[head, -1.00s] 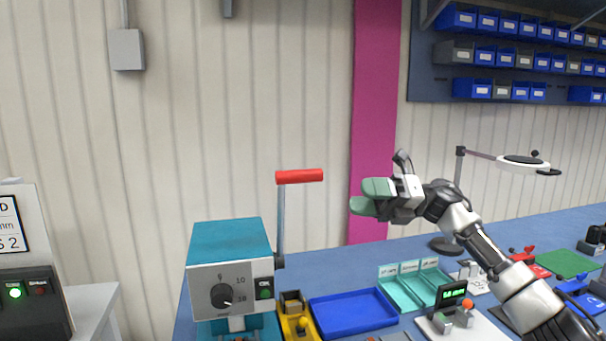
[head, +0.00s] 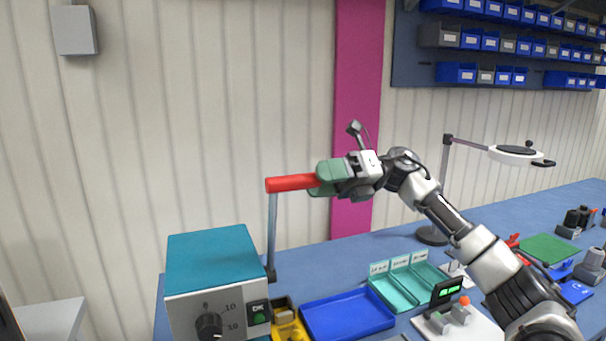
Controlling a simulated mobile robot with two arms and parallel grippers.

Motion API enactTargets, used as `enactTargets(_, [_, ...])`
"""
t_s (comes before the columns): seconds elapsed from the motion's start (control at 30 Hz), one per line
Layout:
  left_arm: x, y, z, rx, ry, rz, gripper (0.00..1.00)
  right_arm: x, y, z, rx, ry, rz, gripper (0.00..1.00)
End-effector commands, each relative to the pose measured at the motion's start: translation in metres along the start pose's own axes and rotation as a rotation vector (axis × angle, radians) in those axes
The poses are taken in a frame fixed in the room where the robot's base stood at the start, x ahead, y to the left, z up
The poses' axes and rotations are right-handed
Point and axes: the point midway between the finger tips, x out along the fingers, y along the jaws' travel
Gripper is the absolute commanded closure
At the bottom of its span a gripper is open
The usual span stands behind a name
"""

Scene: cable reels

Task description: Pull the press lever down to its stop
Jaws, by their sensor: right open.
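The press lever has a red handle (head: 291,183) on a grey upright rod (head: 272,236) at the right side of the teal and grey press (head: 214,280). The lever stands upright. My right gripper (head: 322,178) is open at the handle's right end. Its green fingers overlap the end of the handle in the head view, and the handle's tip is hidden between or behind them. I cannot tell whether the fingers touch it. My left gripper is not in view.
A blue tray (head: 348,315) and teal bins (head: 408,283) lie on the blue bench right of the press. A magnifier lamp (head: 516,154) stands at the right. Air around the handle is clear.

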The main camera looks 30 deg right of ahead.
Motion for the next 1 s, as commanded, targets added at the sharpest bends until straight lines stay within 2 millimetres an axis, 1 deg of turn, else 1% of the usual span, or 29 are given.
enactTargets(0.03, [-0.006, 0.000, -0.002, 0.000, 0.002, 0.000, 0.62, 0.009, 0.002, 0.001, 0.001, 0.004, 0.003, 0.46])
enactTargets(0.1, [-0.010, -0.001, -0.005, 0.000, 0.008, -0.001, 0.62, 0.019, 0.002, 0.001, 0.000, 0.003, 0.002, 0.46])
enactTargets(0.23, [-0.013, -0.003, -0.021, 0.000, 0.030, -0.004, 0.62, 0.032, 0.001, 0.001, 0.000, 0.001, 0.000, 0.46])
enactTargets(0.3, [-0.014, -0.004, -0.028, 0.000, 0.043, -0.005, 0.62, 0.035, 0.000, 0.000, 0.000, 0.001, 0.000, 0.46])
enactTargets(0.37, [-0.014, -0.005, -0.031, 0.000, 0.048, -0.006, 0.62, 0.037, 0.000, 0.000, 0.000, 0.001, 0.000, 0.46])
enactTargets(0.6, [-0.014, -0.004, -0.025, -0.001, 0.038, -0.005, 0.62, 0.037, 0.000, -0.001, 0.000, 0.000, 0.000, 0.46])
enactTargets(0.93, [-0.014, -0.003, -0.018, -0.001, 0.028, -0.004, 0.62, 0.037, 0.000, 0.000, 0.000, 0.000, 0.000, 0.96])
enactTargets(0.97, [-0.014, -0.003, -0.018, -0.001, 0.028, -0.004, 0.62, 0.037, 0.000, 0.000, 0.000, 0.000, 0.000, 1.00])
enactTargets(1.0, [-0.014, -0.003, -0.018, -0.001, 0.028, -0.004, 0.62, 0.037, 0.000, 0.000, 0.000, 0.000, 0.000, 1.00])
